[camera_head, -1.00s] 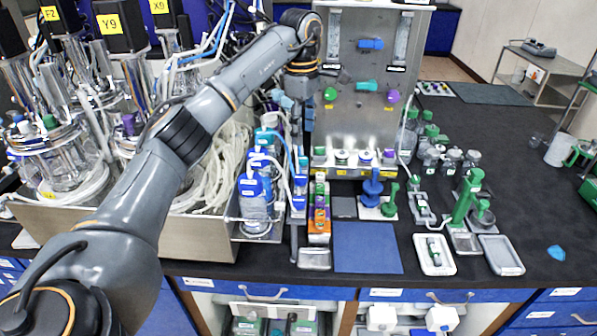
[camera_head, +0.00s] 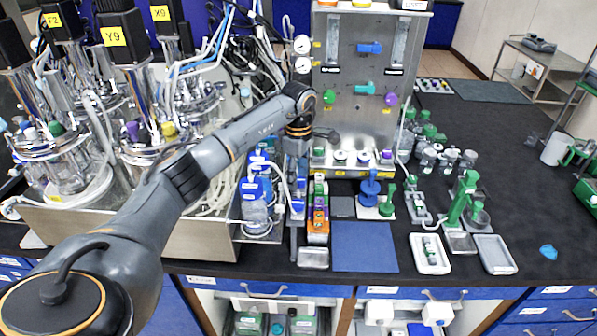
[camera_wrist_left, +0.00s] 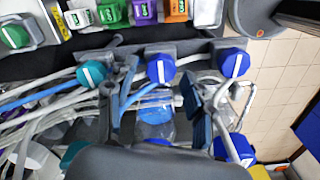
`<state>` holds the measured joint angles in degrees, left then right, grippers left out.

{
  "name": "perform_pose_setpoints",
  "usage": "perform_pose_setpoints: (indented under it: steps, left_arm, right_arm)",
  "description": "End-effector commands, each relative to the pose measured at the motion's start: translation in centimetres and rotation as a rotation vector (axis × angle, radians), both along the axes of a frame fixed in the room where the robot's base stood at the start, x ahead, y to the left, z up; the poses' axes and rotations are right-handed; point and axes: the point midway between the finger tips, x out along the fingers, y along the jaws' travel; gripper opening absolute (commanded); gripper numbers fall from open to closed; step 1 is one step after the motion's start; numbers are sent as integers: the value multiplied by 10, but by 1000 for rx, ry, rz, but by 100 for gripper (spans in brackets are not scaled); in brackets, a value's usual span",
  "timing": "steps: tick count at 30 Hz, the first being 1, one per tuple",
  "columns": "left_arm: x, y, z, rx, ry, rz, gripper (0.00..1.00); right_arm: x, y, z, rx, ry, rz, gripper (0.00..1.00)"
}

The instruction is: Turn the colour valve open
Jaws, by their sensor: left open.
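My left gripper (camera_head: 296,147) points down beside the front panel's lower left corner, above the rack of blue-capped bottles. In the left wrist view, its two blue-grey fingers are apart and empty (camera_wrist_left: 160,98). Between and beyond them are a blue knob with a white stripe (camera_wrist_left: 160,68), a second blue knob (camera_wrist_left: 234,62) and a teal knob (camera_wrist_left: 91,74). The steel panel carries a blue valve (camera_head: 369,48), a teal valve (camera_head: 365,87), a green knob (camera_head: 329,97) and a purple knob (camera_head: 391,99). I cannot tell which one is the colour valve. My right gripper is out of view.
Blue-capped bottles (camera_head: 254,208) and loose tubing crowd the space under my left arm. Bioreactor vessels (camera_head: 62,165) stand at left. A blue mat (camera_head: 365,247) and white trays (camera_head: 430,254) lie at the front. The black bench at right has free room.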

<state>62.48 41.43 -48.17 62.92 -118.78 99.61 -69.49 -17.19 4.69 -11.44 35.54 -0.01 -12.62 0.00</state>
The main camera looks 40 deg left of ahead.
Motion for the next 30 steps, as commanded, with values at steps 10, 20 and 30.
perform_pose_setpoints:
  steps: [10,20,30]
  left_arm:
    - [0,0,-1,-1,-1,-1,38]
    - [0,0,-1,-1,-1,1,0]
    - [0,0,-2,-2,-1,105,0]
  right_arm:
    - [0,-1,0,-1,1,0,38]
    - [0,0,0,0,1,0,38]
    - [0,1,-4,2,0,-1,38]
